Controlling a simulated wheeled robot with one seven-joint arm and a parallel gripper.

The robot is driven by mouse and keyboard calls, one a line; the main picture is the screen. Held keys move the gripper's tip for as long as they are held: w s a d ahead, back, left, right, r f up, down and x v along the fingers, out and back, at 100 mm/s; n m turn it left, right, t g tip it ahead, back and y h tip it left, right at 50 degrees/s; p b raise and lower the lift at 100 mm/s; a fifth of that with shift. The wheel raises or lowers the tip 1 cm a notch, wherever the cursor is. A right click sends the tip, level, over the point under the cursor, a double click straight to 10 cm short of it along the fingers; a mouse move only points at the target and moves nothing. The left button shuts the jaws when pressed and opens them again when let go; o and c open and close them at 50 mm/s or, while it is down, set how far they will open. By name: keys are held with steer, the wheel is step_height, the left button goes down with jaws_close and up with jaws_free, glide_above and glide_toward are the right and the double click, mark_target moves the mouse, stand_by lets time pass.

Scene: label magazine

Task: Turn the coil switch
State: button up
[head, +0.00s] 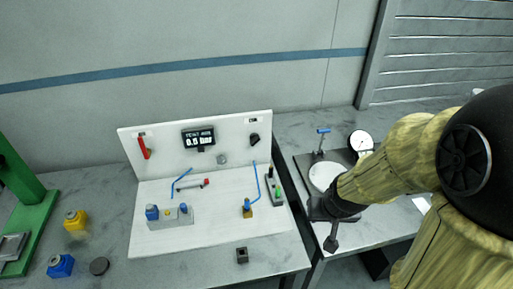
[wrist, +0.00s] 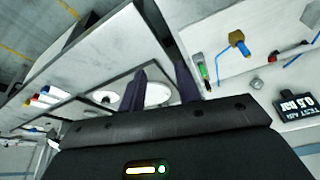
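The coil switch (head: 254,139) is a small black knob at the upper right of the white upright panel (head: 165,165), under a small label. I cannot make it out in the wrist view, where my gripper body covers much of the scene. My gripper (head: 320,210) is to the right of and lower than the switch, clear of the panel, over the front of the neighbouring bench. In the wrist view my gripper (wrist: 161,86) shows two dark fingers apart, with nothing between them. A white disc lies beyond them.
A pressure display (head: 198,138) and a red lever (head: 143,146) are on the panel. Blue-handled valves (head: 248,208) and a box with a green button (head: 277,192) stand on its base. A dial gauge (head: 361,141) and white disc (head: 324,176) are on the right bench.

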steer(key=w+a+f+m+t+y+b, duration=0.2)
steer(key=w+a+f+m+t+b, duration=0.1)
steer(key=w+a+t, duration=0.3)
steer(key=w+a+f+m+t+y+b, duration=0.2)
steer(key=w+a+f+t+b, duration=0.1)
steer(key=w+a+t, duration=0.4)
steer(key=w+a, duration=0.1)
steer(key=w, duration=0.2)
steer(key=shift+a+m+y, duration=0.4)
steer(key=shift+w, duration=0.15)
steer(key=p, duration=0.4)
glide_toward(255, 143)
steer(key=x, duration=0.8)
steer(key=shift+w, duration=0.3)
steer(key=shift+c, duration=0.4)
jaws_close()
